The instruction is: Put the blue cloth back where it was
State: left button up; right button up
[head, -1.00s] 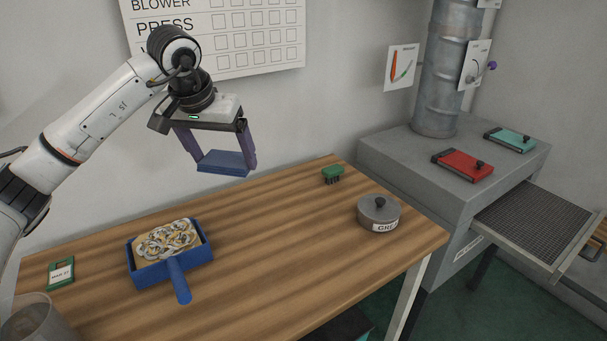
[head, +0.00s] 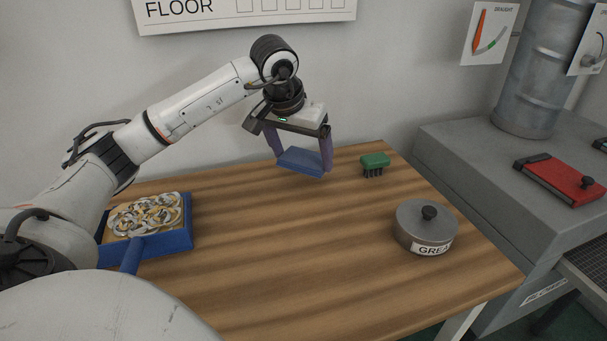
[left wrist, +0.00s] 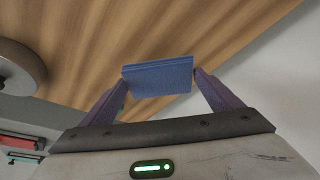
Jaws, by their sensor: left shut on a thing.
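The blue cloth (head: 301,161) looks like a flat, folded blue slab. My left gripper (head: 301,158) is shut on it, with one purple finger at each end. In the head view the gripper points down near the back edge of the wooden table (head: 270,230). The cloth looks a little above the tabletop; I cannot tell the exact gap. In the left wrist view the cloth (left wrist: 158,77) spans between the two fingertips, with the wood grain behind it. My right gripper is not in view.
A green brush (head: 375,161) stands right of the cloth. A grey lidded pot (head: 425,226) sits near the table's right side. A blue dustpan (head: 178,240) full of curled shavings is at the left. A grey bench with a red item (head: 560,180) stands at the right. The table's middle is clear.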

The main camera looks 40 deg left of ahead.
aim_at(300, 163)
pick_arm(q)
jog(key=shift+w+f, duration=0.1)
jog(key=shift+f, duration=2.05)
jog(key=o, duration=0.8)
jog(key=shift+f, duration=0.15)
jog(key=shift+o, duration=0.2)
jog(key=v, duration=1.2)
jog(key=shift+p, duration=0.35)
